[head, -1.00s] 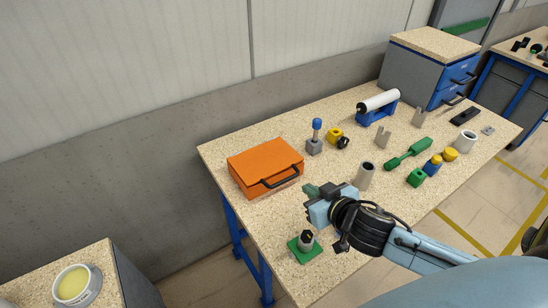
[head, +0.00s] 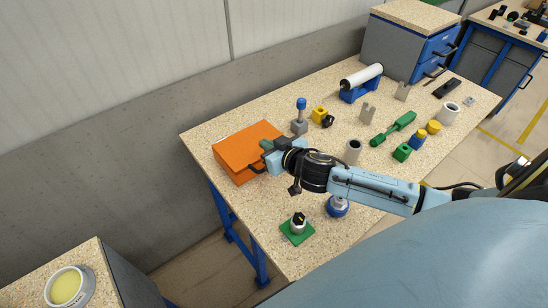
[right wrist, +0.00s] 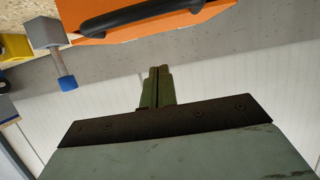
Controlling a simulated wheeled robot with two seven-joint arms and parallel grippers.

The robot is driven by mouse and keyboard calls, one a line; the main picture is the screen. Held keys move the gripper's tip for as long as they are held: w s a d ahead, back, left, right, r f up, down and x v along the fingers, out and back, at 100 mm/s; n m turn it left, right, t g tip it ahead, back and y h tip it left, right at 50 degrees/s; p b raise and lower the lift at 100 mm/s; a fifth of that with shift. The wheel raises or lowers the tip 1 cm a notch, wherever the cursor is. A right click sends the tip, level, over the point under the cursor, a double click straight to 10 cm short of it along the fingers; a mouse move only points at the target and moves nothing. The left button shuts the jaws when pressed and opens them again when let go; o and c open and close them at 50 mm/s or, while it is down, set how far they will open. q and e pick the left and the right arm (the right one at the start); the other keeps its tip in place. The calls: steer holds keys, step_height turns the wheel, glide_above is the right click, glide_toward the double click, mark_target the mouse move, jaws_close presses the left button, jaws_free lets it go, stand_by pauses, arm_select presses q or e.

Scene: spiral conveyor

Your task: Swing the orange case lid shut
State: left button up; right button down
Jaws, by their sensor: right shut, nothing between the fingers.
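The orange case (head: 238,148) lies flat on the speckled workbench near its left end, and its lid looks down. Its black handle (head: 257,168) is on the side facing me, partly behind my gripper. My right gripper (head: 266,146) is at the right edge of the case, with green fingers shut and empty; I cannot tell in the head view whether they touch it. In the right wrist view the shut fingers (right wrist: 158,72) show below the orange case (right wrist: 190,18) and its black handle (right wrist: 135,16), with a visible gap. My left gripper is not in view.
A blue-topped post (head: 300,118) and a yellow part (head: 319,115) stand right of the case. A grey cylinder (head: 353,152) and a green-based fixture (head: 297,230) are near my arm. Several other parts fill the right of the bench (head: 345,118). A wall runs behind.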

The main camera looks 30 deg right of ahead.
steer(key=shift+s+f, duration=1.35)
steer(key=shift+f, duration=0.15)
steer(key=shift+r, duration=0.1)
stand_by(0.9)
